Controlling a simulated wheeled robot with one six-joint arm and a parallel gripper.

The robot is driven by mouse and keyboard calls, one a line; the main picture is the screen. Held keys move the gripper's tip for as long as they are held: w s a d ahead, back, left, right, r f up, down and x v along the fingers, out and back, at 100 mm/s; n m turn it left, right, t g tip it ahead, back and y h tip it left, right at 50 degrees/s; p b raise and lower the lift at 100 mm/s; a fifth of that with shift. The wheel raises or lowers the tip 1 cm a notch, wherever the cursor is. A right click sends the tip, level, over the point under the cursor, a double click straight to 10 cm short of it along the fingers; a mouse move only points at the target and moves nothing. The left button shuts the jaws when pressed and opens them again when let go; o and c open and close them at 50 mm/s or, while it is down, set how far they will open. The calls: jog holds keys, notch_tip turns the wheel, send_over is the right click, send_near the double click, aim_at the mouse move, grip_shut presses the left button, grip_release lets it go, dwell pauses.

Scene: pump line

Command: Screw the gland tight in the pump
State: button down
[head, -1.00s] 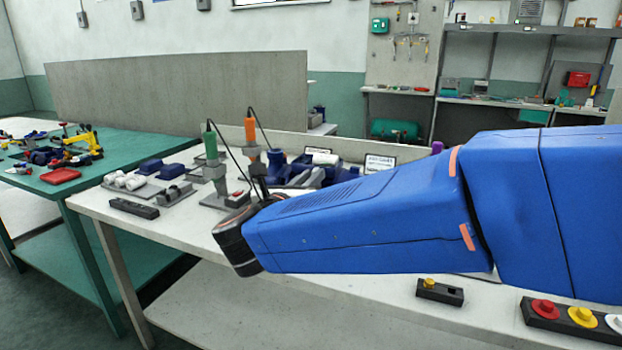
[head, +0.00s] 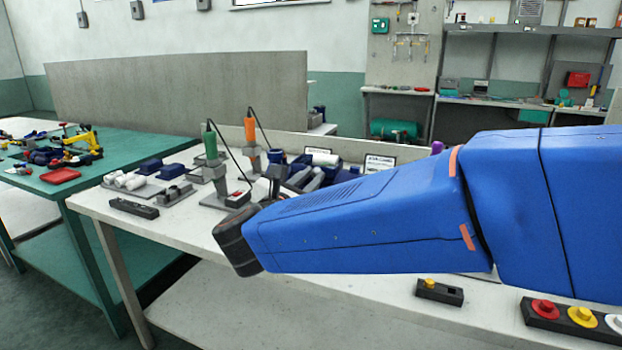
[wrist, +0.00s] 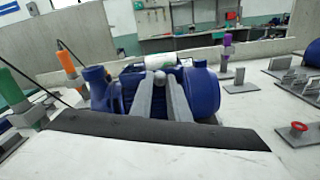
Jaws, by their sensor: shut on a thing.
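The blue pump (wrist: 203,90) stands on the white bench, in the middle of the wrist view. In the head view its blue body (head: 343,177) is partly hidden behind my arm. My gripper (wrist: 160,77) reaches toward the pump's near side with its two grey fingers. The fingers are shut on a small grey piece, probably the gland (wrist: 160,79), which shows only as a sliver between the tips. The fingers and pump housing hide its thread and seat, so I cannot tell how deep it sits.
A green-handled driver (head: 211,146) and an orange-handled one (head: 250,130) stand on holders left of the pump, with cables. A purple-topped post (wrist: 226,50) and a grey rack (wrist: 300,88) are right of it. A dark block (head: 134,208) lies near the bench's left edge.

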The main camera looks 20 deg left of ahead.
dwell(0.3)
jog(key=shift+m, duration=1.8)
jog(key=c, duration=1.8)
grip_release()
jog(key=shift+o, duration=0.2)
jog(key=shift+n, duration=1.8)
